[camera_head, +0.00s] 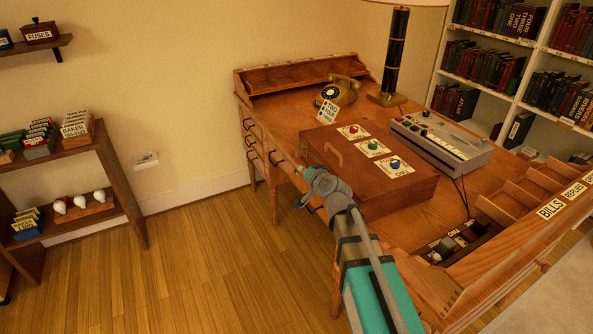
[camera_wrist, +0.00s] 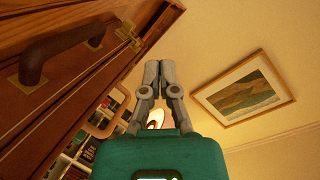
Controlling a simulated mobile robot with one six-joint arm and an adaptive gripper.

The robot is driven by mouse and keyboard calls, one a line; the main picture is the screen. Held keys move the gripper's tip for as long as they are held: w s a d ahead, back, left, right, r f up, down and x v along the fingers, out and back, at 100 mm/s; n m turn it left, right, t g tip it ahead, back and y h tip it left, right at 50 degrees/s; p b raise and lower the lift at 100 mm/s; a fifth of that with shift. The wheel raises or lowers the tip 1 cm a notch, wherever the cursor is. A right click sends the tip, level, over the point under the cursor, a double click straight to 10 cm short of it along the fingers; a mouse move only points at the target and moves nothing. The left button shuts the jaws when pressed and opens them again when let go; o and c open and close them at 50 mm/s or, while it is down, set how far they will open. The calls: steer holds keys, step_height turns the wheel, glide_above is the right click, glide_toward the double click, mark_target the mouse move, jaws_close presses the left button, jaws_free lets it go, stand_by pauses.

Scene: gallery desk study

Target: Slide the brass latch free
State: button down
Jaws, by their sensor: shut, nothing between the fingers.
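In the head view my gripper (camera_head: 300,170) is at the desk's left front, beside the drawers.
On the desk (camera_head: 310,112) stand a wooden box (camera_head: 405,192) with coloured knobs, a telephone (camera_head: 340,90), a lamp (camera_head: 392,60) and a grey console (camera_head: 445,140). The floor (camera_head: 200,250) at left is clear.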

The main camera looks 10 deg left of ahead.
steer(key=w+a+f+m+t+h+b, duration=0.2)
steer(key=w+a+m+t+h+b, duration=0.2)
steer(key=w+m+t+b, duration=0.25)
step_height(320, 180, down, 7)
steer(key=s+m+g+h+b, duration=0.1)
steer(key=m+h+b, duration=0.5)
steer(key=m, duration=0.5)
steer(key=shift+a+h+b, duration=0.2)
steer(key=shift+h+b, duration=0.1)
steer(key=shift+h, duration=0.9)
steer(key=shift+m+g, duration=0.25)
glide_toward(301, 154)
steer(key=w+d, duration=0.3)
steer(key=d, duration=0.1)
steer(key=shift+w+a+f, duration=0.1)
steer(key=shift+w+a, duration=0.5)
steer(key=shift+w, duration=0.25)
steer(key=shift+w+a, duration=0.55)
steer(key=shift+w, duration=0.3)
